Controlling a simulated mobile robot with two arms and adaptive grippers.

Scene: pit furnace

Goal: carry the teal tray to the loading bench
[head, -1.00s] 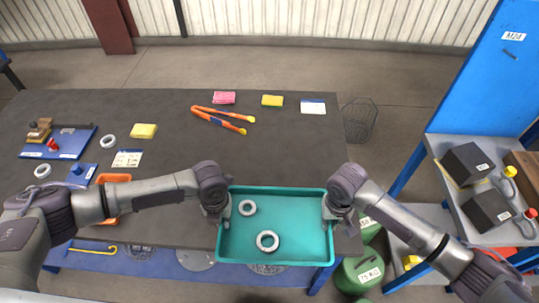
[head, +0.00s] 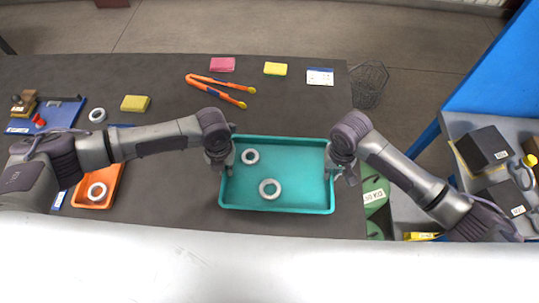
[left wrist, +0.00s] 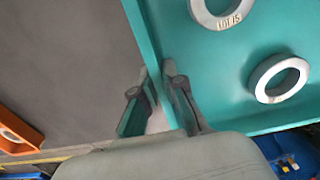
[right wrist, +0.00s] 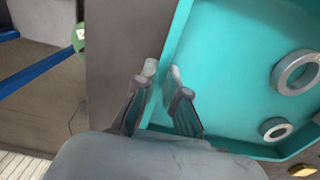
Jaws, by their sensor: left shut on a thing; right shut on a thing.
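The teal tray (head: 300,170) is at the middle of the head view, over the right part of the dark bench top, with two pale rings (head: 270,188) lying in it. My left gripper (head: 222,162) is shut on the tray's left wall; the left wrist view shows its fingers (left wrist: 160,95) on both sides of the wall. My right gripper (head: 338,168) is shut on the tray's right wall, its fingers (right wrist: 160,90) astride the wall in the right wrist view. I cannot tell whether the tray touches the bench top.
An orange tray (head: 112,188) with a ring is at left. Orange tongs (head: 215,88), a pink sponge (head: 222,64) and a yellow sponge (head: 275,68) lie behind the teal tray. A grey shelf with dark boxes (head: 482,150) and a green weight (head: 374,193) stand at right.

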